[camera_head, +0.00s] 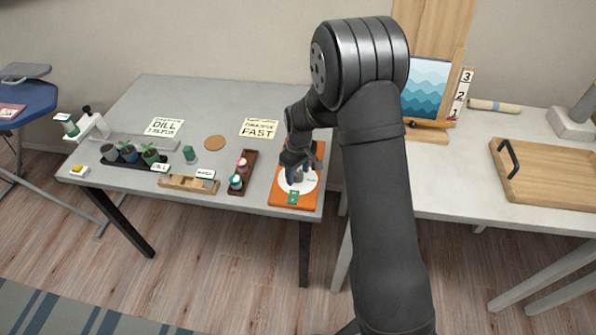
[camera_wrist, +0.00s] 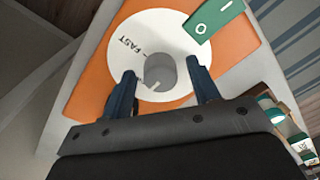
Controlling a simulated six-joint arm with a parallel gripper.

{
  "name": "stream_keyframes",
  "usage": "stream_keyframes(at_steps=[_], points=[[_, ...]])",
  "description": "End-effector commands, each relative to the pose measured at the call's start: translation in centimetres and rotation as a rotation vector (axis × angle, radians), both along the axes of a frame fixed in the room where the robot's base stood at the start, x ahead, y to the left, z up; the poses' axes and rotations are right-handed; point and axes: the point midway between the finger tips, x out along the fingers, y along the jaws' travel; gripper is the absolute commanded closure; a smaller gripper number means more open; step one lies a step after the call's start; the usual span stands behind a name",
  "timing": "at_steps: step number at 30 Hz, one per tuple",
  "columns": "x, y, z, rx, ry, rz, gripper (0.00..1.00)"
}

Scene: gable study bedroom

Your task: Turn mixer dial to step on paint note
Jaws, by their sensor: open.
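The orange mixer base (camera_head: 279,195) lies near the right end of the left table, and also shows in the wrist view (camera_wrist: 93,90). On it is a white disc (camera_wrist: 148,25) with the word FAST and a small mark; other markings are hidden. A round grey dial (camera_wrist: 160,72) stands at its centre. A green switch plate (camera_wrist: 213,20) with I and O sits beside the disc. My gripper (camera_wrist: 161,68) is open, one finger on each side of the dial; I cannot tell whether they touch it. The paint note (camera_head: 258,128) behind reads FAST in large letters.
A dark tray with small bottles (camera_head: 240,177) stands just left of the mixer. Further left are a DILL note (camera_head: 164,127), a round cork mat (camera_head: 214,143) and potted seedlings (camera_head: 130,154). The right table (camera_head: 455,180) holds a wooden tray (camera_head: 560,185) and a picture (camera_head: 425,88).

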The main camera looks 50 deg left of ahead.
Motion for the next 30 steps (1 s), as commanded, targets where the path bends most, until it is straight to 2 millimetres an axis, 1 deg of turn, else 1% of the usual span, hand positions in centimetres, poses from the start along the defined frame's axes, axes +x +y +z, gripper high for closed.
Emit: stream_keyframes(at_steps=[2, 6, 8, 9, 16, 20, 26, 30], points=[[0.0, -0.01, 0.01, 0.0, 0.0, 0.0, 0.46], [0.0, -0.01, 0.03, 0.0, 0.0, 0.0, 0.74], [0.0, -0.01, 0.03, 0.0, 0.0, 0.0, 0.86], [0.0, -0.01, 0.03, 0.0, 0.0, 0.0, 0.89], [-0.01, -0.01, 0.04, -0.001, 0.0, -0.016, 0.89], [0.0, -0.02, 0.05, -0.001, 0.001, -0.058, 0.89], [-0.02, -0.04, 0.05, -0.002, 0.001, -0.184, 0.89], [-0.03, -0.08, 0.05, -0.002, 0.001, -0.308, 0.89]])
